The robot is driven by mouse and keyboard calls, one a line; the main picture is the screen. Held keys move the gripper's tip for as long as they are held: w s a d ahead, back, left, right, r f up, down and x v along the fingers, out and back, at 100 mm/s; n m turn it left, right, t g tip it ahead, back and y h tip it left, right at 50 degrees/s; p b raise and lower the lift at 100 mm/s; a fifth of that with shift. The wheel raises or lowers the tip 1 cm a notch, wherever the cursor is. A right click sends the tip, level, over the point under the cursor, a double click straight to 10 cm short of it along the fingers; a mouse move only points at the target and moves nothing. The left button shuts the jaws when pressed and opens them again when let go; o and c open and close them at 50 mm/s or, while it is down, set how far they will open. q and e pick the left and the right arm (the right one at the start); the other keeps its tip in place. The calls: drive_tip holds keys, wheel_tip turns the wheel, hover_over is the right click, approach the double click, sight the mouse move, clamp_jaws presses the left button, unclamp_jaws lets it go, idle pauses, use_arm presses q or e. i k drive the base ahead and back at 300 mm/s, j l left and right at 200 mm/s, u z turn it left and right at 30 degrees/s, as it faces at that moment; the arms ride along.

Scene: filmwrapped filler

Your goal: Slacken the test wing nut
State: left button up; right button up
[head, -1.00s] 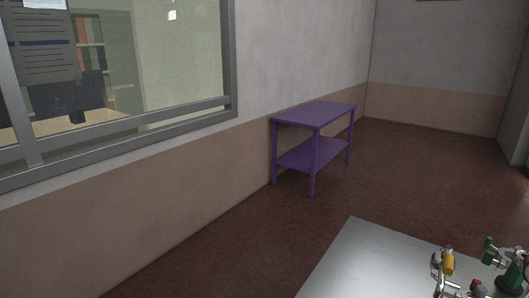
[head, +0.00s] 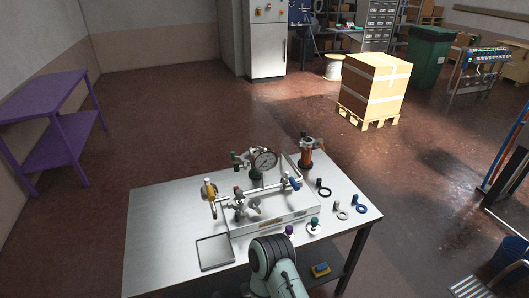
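A test rig stands on a metal table (head: 155,235), with a round pressure gauge (head: 264,160) at its back. A horizontal pipe (head: 262,190) carries a yellow-handled valve (head: 210,188) at its left and a blue-handled part (head: 294,183) at its right. A small red-topped fitting (head: 238,190) stands near the pipe's left part. The wing nut is too small to make out among these fittings. One of my arm links shows at the bottom centre, in front of the rig. Neither of my grippers is in view.
A shallow grey tray (head: 214,253) lies at the table's front left. Rings and small fittings, including a blue ring (head: 361,208), lie at the right. An orange cylinder (head: 305,157) stands at the back. The left tabletop is clear. A boxed pallet (head: 373,88) stands beyond.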

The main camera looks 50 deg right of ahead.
sight(253, 206)
drive_tip(key=z, duration=1.15)
